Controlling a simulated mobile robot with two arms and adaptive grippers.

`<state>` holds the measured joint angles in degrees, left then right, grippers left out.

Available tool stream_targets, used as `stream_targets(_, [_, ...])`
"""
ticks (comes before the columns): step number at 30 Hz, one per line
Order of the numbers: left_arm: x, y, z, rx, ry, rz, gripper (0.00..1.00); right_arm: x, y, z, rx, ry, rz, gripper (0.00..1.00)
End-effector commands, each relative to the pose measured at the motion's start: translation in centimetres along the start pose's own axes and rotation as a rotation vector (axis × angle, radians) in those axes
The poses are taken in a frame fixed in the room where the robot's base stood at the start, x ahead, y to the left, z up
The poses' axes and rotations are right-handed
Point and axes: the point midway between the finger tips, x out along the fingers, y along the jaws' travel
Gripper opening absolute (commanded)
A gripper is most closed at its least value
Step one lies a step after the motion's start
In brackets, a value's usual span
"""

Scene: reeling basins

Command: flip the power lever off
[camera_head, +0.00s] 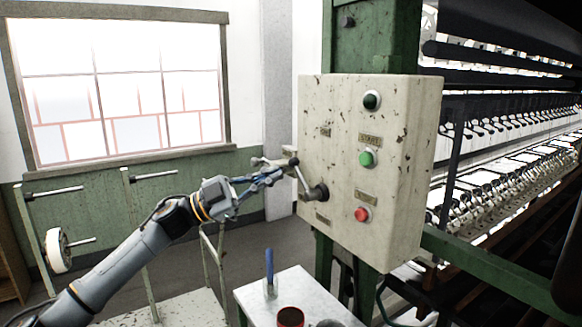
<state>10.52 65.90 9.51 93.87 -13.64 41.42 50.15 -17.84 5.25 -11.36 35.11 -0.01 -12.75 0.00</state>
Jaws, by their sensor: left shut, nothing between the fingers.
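The power lever (302,178) is a metal arm on a dark round hub (317,193) at the left part of a worn cream control box (345,115). The lever slants up and to the left from the hub. My left gripper (278,172) comes in from the left with its fingers shut and its tips close to the lever's upper end. I cannot tell whether they touch it. My right gripper is not in view.
The box hangs on a green post (372,45). Below it stands a small white table (262,306) with a blue-handled tool (269,266) and a reddish-brown cup (290,317). Reeling machinery (500,165) fills the right side. A window (115,90) is at the left.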

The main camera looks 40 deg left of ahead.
Motion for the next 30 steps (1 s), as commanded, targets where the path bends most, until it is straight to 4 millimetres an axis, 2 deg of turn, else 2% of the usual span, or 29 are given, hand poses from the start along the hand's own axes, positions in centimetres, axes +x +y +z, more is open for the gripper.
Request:
stream_targets(1, [1.0,-0.4,-0.4,0.002,0.004,-0.002,0.0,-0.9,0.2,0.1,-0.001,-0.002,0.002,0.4])
stream_targets(4, [2.7,-0.5,-0.4,0.0,0.003,-0.003,0.0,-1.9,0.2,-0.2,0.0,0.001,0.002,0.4])
stream_targets(10, [6.3,-0.5,-0.4,0.0,0.003,-0.003,0.0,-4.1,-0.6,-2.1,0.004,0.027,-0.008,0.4])
stream_targets(13, [5.5,-0.3,1.6,-0.005,-0.003,-0.005,0.0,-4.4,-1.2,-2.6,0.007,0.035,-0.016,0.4])
stream_targets(18, [4.8,-0.2,3.2,-0.001,-0.003,-0.003,0.0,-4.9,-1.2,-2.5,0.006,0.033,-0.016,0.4])
stream_targets(30, [4.5,0.0,3.9,0.0,-0.002,-0.001,0.0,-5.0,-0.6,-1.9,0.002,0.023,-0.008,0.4])
